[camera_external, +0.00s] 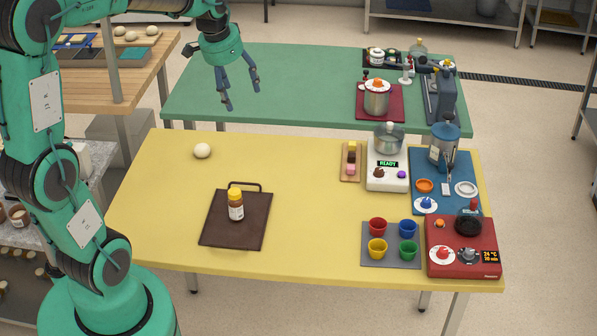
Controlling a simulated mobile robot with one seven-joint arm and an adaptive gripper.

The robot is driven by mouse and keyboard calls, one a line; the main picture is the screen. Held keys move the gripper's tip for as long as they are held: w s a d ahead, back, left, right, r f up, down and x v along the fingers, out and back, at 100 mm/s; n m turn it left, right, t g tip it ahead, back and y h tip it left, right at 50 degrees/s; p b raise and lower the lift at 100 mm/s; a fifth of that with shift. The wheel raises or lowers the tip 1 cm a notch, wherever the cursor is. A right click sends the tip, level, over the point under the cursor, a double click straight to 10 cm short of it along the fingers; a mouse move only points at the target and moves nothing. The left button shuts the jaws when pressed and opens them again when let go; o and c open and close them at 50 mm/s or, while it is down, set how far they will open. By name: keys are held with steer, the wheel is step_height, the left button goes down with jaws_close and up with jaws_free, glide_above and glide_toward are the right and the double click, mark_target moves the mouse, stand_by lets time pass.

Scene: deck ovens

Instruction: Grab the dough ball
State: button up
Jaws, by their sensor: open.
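A small round cream-white dough ball (202,150) sits on the yellow table (300,165) near its back left corner. My gripper (240,105) hangs fingers down in the upper middle left, with its two fingers apart and nothing between them. In the picture it is above and to the right of the ball, clear of it, in front of the green table. The exact height of the gripper above the tables is hard to tell.
Coloured cups (377,227), a white scale (387,178), a blue mat (424,165) and a red hotplate (462,255) fill the right side. The table's middle is clear.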

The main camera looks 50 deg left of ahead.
steer(key=w+a+f+g, duration=0.1)
steer(key=a+f, duration=1.1)
steer(key=a, duration=0.4)
steer(key=w+a+f, duration=0.2)
steer(key=a+f, duration=1.1)
steer(key=a, duration=0.4)
steer(key=shift+w+a+g+h+b, duration=0.15)
steer(key=shift+w+g+h+b, duration=0.1)
steer(key=shift+g+h+b, duration=0.2)
steer(key=b, duration=0.2)
glide_above(201, 145)
steer(key=shift+s+f, duration=0.15)
steer(key=shift+f, duration=2)
steer(key=shift+s+f, duration=0.1)
steer(key=shift+f, duration=2)
steer(key=shift+w+f+b, duration=0.15)
steer(key=shift+f+b, duration=0.2)
steer(key=shift+f, duration=0.95)
steer(key=shift+w+f+b, duration=0.1)
steer(key=shift+f+b, duration=0.25)
steer(key=shift+f, duration=0.95)
